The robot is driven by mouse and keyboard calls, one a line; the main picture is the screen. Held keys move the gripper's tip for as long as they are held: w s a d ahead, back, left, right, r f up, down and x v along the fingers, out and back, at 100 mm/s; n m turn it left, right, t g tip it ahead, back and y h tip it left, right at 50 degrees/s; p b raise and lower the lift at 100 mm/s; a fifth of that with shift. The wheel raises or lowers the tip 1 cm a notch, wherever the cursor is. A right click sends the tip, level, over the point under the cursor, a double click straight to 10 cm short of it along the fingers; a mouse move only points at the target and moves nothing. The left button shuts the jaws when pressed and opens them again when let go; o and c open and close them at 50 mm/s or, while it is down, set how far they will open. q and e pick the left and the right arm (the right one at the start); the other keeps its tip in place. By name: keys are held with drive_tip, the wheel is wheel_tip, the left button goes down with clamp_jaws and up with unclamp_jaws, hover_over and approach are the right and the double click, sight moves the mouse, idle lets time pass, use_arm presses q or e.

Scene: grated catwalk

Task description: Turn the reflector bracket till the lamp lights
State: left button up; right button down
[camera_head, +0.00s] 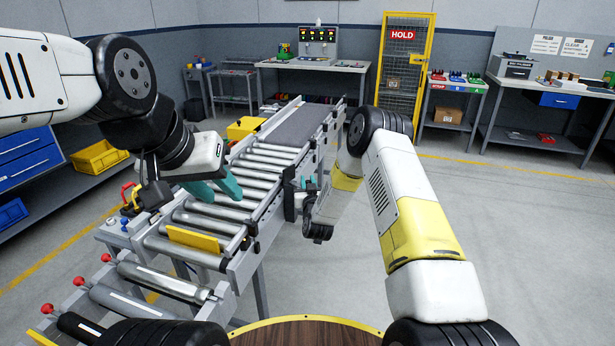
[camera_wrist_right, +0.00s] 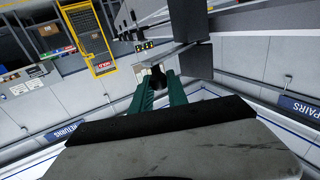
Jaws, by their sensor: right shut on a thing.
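My right gripper (camera_head: 307,184) is at the outer right side rail of the roller conveyor (camera_head: 262,226). In the right wrist view its two teal fingers (camera_wrist_right: 158,88) are shut on a small dark part, which I take to be the reflector bracket (camera_wrist_right: 157,77). A pale block shows just behind it. The bracket's angle is hard to read, as the fingers cover much of it. I cannot make out a lit lamp on the sensor. My left gripper (camera_head: 216,189) hangs over the rollers, its teal fingers apart, with nothing seen between them.
A yellow plate (camera_head: 193,239) lies across the near rollers, and a yellow box (camera_head: 245,128) sits by the conveyor's far left side. Loose rollers (camera_head: 150,278) rest on a rack at front left. The floor right of the conveyor is clear.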

drive_tip(key=shift+w+d+n+g+y, duration=0.25)
drive_tip(key=shift+w+n+g+y, duration=0.15)
drive_tip(key=shift+n+y, duration=0.5)
drive_tip(key=shift+w+d+n+g+y, duration=0.25)
drive_tip(key=shift+w+n+y, duration=0.25)
drive_tip(key=shift+y, duration=0.75)
drive_tip(key=shift+w+d+n+g+y, duration=0.2)
drive_tip(key=shift+w+n+g+y, duration=0.2)
drive_tip(key=shift+n+y, duration=0.5)
drive_tip(key=c, duration=1.3)
unclamp_jaws()
drive_tip(key=v, duration=0.7)
drive_tip(key=shift+s+d, duration=0.25)
drive_tip(key=shift+s, duration=0.05)
